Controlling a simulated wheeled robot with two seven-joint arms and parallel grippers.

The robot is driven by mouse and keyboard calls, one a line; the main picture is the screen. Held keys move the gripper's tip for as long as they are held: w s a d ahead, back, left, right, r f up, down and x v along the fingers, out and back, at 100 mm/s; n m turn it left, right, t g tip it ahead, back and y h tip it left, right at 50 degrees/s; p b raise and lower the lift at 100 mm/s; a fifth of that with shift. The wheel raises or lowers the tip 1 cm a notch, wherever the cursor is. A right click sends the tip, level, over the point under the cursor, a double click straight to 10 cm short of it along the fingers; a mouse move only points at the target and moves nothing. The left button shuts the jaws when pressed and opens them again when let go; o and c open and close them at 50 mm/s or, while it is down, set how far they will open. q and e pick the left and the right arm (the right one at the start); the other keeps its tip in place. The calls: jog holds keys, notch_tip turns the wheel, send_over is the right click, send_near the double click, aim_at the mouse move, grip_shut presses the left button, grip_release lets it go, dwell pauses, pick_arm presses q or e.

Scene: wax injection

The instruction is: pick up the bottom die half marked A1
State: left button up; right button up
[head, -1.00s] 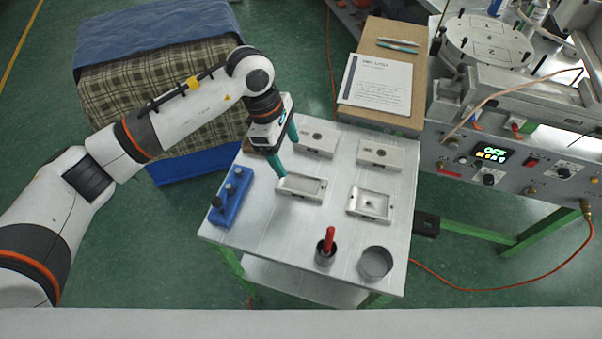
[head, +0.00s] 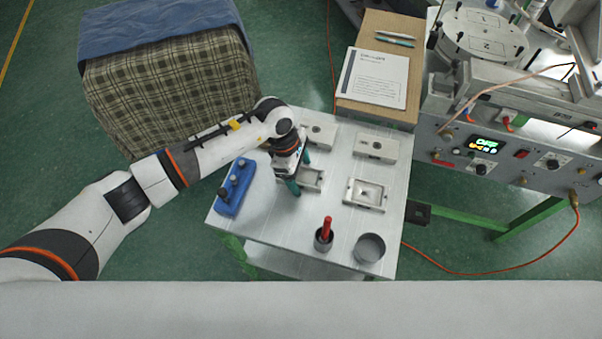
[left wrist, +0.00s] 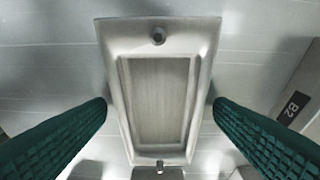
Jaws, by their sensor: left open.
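A metal die half with a rectangular recess (head: 314,181) lies on the table, partly hidden by my left gripper (head: 299,173). In the left wrist view this die half (left wrist: 115,75) lies between the two green fingers of my left gripper (left wrist: 158,108), with a round hole or pin at each end. The fingers are open on either side of it; I cannot tell whether they touch it. No A1 mark is legible. Another recessed die half (head: 366,208) lies to the right. My right gripper is not in view.
Two die blocks (head: 319,131) (head: 377,148) lie farther back. A block marked B2 (left wrist: 297,92) shows at the right in the left wrist view. A blue stand (head: 228,200), a cup with a red handle (head: 323,241) and a grey cup (head: 370,248) stand around.

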pick_arm(q)
jog(key=c, duration=1.3)
